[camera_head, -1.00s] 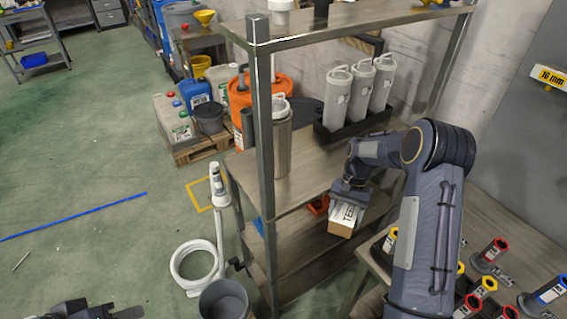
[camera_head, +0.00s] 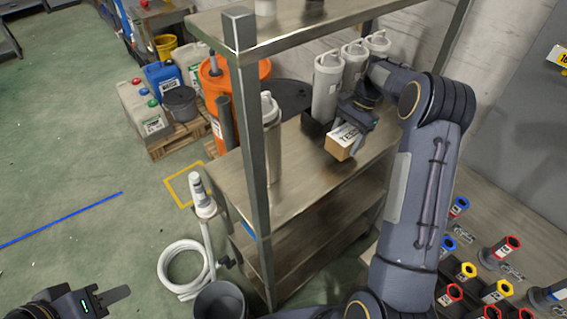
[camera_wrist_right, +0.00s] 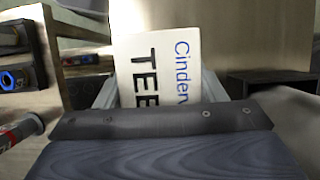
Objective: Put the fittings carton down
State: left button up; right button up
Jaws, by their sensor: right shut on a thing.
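The fittings carton (camera_head: 341,143) is a small brown box with a white printed label. It is in my right gripper (camera_head: 350,126), over the right part of the shelf unit's middle board (camera_head: 300,185). I cannot tell whether it touches the board. In the right wrist view the carton's white label (camera_wrist_right: 160,65) with "TEE" and blue print fills the space between the fingers. My left gripper (camera_head: 105,300) is at the lower left corner over the floor, only partly in view, and its opening is unclear.
Tall grey canisters (camera_head: 328,85) stand in a black tray at the back of the board. A single canister (camera_head: 271,140) stands near the front left post (camera_head: 250,120). An upper shelf (camera_head: 300,30) hangs above. Coloured-ring fittings (camera_head: 480,270) stand on a table at right.

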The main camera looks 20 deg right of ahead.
jog(key=s+a+p, duration=0.1)
jog(key=a, duration=0.4)
jog(key=s+a, duration=0.2)
jog(key=a, duration=0.3)
jog(key=s+a+p, duration=0.1)
jog(key=s+a, duration=0.1)
jog(key=a, duration=0.3)
jog(key=shift+s+a+r+p, duration=0.1)
jog(key=shift+s+r+p, duration=0.15)
jog(key=shift+p, duration=0.1)
jog(key=shift+a+f, duration=0.15)
jog(key=shift+a, duration=0.05)
notch_tip(320, 180, down, 3)
jog(key=shift+p, duration=0.55)
jog(key=shift+f, duration=0.25)
jog(key=shift+f, duration=0.2)
jog(key=o, duration=1.2)
jog(key=shift+c, duration=0.2)
